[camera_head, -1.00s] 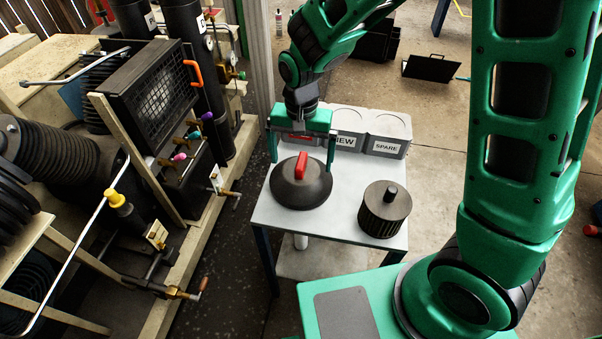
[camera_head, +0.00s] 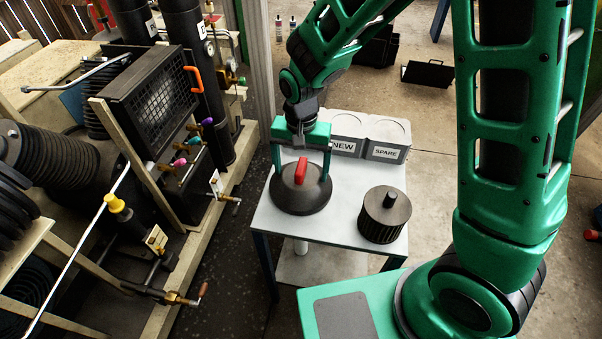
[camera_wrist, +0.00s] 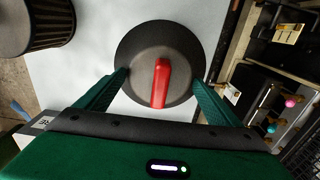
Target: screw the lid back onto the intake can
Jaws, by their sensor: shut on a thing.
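The lid (camera_head: 292,197), a dark round dome with a red handle (camera_head: 301,171), rests on the small grey table. In the wrist view the lid (camera_wrist: 138,58) lies flat with its red handle (camera_wrist: 160,82) upright between my fingers. My gripper (camera_head: 302,174) is over the far part of the lid, pointing down. In the wrist view my gripper (camera_wrist: 160,80) has one finger on each side of the lid, shut on it. The finger ends are partly hidden by the lid. I cannot clearly make out the intake can.
A dark ribbed filter cylinder (camera_head: 384,216) stands on the table (camera_head: 335,225) right of the lid. Grey bins marked NEW (camera_head: 344,147) and SPARE (camera_head: 386,153) stand at its back. The compressor with its guard panel (camera_head: 153,100), pipes and valves fills the left.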

